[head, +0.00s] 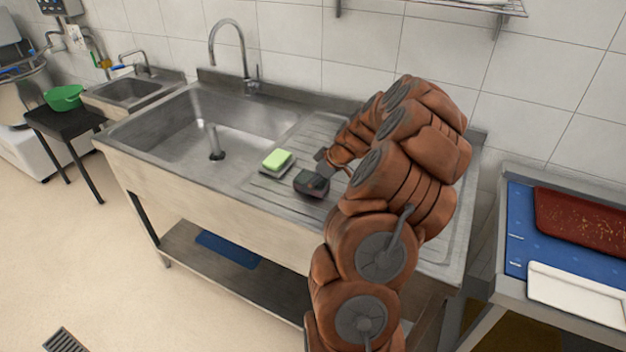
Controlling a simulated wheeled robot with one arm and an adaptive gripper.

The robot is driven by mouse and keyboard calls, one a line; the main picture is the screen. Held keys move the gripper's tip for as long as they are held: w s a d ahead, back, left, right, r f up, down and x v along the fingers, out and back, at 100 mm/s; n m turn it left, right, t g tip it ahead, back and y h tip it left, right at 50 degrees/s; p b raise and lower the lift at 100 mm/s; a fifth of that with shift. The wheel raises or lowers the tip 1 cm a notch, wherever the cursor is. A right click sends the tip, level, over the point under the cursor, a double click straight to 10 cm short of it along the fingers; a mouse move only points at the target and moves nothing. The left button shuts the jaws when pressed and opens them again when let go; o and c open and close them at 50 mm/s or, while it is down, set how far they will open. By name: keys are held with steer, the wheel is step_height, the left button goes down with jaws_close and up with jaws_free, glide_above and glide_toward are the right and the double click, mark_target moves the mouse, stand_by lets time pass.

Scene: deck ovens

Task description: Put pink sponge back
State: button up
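No pink sponge shows clearly in the head view. A light green sponge (276,158) lies on a small pale dish on the sink's ribbed drainboard (272,192). My gripper (322,168) is low over the drainboard, to the right of the green sponge and apart from it. A dark block with a faint reddish patch (312,184) is just below it in the picture. I cannot tell whether this block is part of my gripper or a separate thing. My fingertips are too small and dark to read, and my arm hides part of the drainboard.
The sink basin (215,120) with a tall tap (232,45) is left of the drainboard. At right, a table holds a blue mat (518,225), a dark red board (585,218) and a white tray (575,290). A green bowl (64,97) stands far left.

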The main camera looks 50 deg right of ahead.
steer(key=shift+f, duration=0.15)
steer(key=o, duration=1.2)
steer(key=shift+r, duration=0.2)
steer(key=b+v, duration=0.4)
steer(key=v, duration=0.8)
